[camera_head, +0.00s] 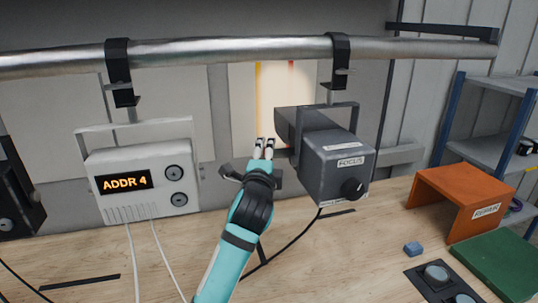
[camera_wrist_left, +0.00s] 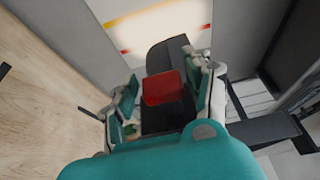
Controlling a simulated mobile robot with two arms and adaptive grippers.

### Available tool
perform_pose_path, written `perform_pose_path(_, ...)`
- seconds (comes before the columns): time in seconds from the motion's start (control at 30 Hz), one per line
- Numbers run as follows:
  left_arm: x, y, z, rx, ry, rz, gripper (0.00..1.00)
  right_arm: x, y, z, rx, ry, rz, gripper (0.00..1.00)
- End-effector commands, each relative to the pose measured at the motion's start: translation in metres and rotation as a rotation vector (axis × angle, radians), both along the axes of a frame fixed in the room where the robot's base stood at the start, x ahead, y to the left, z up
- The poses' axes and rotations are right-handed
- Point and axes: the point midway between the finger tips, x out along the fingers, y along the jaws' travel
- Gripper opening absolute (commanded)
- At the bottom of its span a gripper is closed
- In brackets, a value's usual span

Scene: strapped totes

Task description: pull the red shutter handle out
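The red shutter handle (camera_wrist_left: 165,88) shows in the left wrist view as a red block in front of a dark housing. My left gripper (camera_head: 265,147) reaches up to the left side of the grey lamp (camera_head: 337,165) marked FOCUS, which hangs from the pipe. In the left wrist view, the left gripper (camera_wrist_left: 164,92) is open, with one finger on each side of the red handle. Whether a finger touches it I cannot tell. In the head view the handle is hidden or too small to make out. My right gripper is not in view.
A white box (camera_head: 145,170) reading ADDR 4 hangs left of my arm. The metal pipe (camera_head: 220,50) runs above. Cables lie near my forearm.

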Motion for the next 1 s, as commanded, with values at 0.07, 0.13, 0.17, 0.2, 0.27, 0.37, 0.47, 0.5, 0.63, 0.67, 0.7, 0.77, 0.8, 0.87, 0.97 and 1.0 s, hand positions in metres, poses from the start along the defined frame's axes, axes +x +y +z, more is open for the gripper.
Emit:
perform_pose_path(0.07, 0.0, 0.0, 0.0, 0.0, -0.001, -0.001, 0.62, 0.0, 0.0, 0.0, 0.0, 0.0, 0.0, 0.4)
perform_pose_path(0.13, 0.0, -0.001, 0.0, 0.0, -0.001, -0.002, 0.62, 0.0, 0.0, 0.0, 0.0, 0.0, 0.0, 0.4)
perform_pose_path(0.17, 0.0, -0.001, 0.001, 0.0, -0.001, -0.002, 0.62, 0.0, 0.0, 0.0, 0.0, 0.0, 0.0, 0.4)
perform_pose_path(0.2, 0.0, -0.001, 0.001, 0.0, -0.001, -0.002, 0.62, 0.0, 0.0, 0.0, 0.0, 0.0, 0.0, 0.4)
perform_pose_path(0.27, 0.0, -0.001, 0.001, -0.001, -0.002, -0.002, 0.62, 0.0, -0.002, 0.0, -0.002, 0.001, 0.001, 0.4)
perform_pose_path(0.37, -0.003, -0.001, 0.001, -0.001, -0.003, -0.003, 0.62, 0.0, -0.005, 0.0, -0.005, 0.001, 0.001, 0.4)
perform_pose_path(0.47, -0.013, 0.0, 0.001, -0.001, -0.002, -0.003, 0.62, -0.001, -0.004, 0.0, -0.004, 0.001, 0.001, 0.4)
perform_pose_path(0.5, -0.019, 0.0, 0.0, -0.001, -0.002, -0.003, 0.62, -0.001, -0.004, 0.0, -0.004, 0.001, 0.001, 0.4)
perform_pose_path(0.63, -0.046, 0.003, 0.0, -0.002, -0.003, -0.002, 0.62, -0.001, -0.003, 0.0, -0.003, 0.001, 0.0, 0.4)
perform_pose_path(0.67, -0.053, 0.004, 0.0, -0.002, -0.003, -0.003, 0.62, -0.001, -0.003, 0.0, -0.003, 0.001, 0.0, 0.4)
perform_pose_path(0.7, -0.062, 0.005, 0.0, -0.001, -0.003, -0.002, 0.62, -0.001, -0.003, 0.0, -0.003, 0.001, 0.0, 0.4)
perform_pose_path(0.77, -0.074, 0.006, 0.0, -0.002, -0.002, -0.002, 0.62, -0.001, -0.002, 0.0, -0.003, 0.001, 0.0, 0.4)
perform_pose_path(0.8, -0.082, 0.006, 0.0, -0.001, -0.002, -0.003, 0.62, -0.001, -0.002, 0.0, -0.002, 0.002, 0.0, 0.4)
perform_pose_path(0.87, -0.093, 0.008, 0.0, -0.001, -0.002, -0.002, 0.62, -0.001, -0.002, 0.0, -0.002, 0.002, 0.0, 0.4)
perform_pose_path(0.97, -0.107, 0.009, 0.0, 0.0, -0.001, -0.001, 0.62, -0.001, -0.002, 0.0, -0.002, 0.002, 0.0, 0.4)
perform_pose_path(1.0, -0.111, 0.009, 0.0, 0.0, -0.001, -0.001, 0.62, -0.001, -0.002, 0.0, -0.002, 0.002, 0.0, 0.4)
